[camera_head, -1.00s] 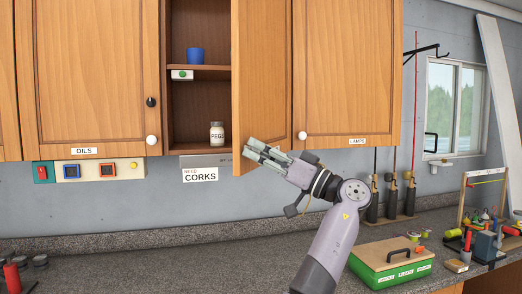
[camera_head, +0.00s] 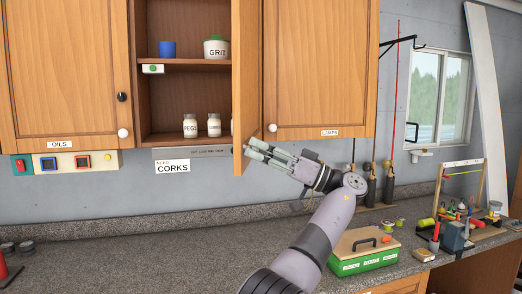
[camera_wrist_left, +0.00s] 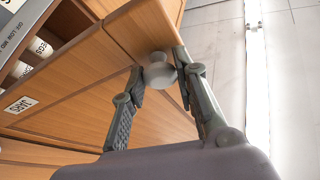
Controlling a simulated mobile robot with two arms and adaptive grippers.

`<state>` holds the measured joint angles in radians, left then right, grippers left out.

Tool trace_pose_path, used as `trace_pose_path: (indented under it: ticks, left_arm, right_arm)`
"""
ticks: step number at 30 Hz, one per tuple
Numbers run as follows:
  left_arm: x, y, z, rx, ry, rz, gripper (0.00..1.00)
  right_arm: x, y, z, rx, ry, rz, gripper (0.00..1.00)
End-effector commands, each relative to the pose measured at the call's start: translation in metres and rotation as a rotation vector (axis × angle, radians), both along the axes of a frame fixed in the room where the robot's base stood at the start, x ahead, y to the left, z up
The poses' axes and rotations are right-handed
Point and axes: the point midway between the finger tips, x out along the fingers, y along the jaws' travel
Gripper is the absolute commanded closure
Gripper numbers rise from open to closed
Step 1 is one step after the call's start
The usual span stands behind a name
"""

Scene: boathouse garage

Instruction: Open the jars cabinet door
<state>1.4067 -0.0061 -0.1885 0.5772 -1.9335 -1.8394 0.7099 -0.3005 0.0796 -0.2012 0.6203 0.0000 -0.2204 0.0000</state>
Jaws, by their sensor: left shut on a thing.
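The jars cabinet door (camera_head: 248,80) stands swung out from its cabinet, seen nearly edge-on in the head view. The cabinet interior (camera_head: 177,92) shows behind it. In the left wrist view, the door's JARS label (camera_wrist_left: 20,105) and its round grey knob (camera_wrist_left: 158,75) show. My left gripper (camera_head: 255,149) is at the door's lower free edge. Its fingers (camera_wrist_left: 161,66) are shut around the knob in the wrist view. The knob is hidden in the head view. My right gripper is out of view.
Shelves hold a blue cup (camera_head: 167,49), a GRIT jar (camera_head: 216,48) and a PEGS jar (camera_head: 190,126). The oils door (camera_head: 62,70) and lamps door (camera_head: 320,65) are closed on either side. A green box (camera_head: 364,250) stands on the counter (camera_head: 150,255) below my arm.

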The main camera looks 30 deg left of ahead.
Motion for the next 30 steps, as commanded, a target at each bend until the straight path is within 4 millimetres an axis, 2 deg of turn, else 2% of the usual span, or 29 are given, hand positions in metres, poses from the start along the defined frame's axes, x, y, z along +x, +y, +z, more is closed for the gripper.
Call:
trace_pose_path:
  ticks: [9,10,13,30]
  left_arm:
    - [0.0000,0.0000,0.0007,-0.001,0.000,-0.001,1.00]
    - [0.0000,0.0000,0.0007,-0.001,0.000,-0.001,0.71]
    - [-0.0001,0.0001,0.0006,-0.001,0.000,-0.001,0.64]
    - [-0.0008,-0.0002,-0.0015,-0.001,-0.002,-0.010,0.64]
  right_arm:
    - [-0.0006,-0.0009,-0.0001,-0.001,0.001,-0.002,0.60]
    - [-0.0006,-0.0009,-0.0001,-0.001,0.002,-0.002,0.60]
    - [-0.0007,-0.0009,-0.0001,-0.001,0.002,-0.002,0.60]
    - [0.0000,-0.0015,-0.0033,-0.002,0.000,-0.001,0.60]
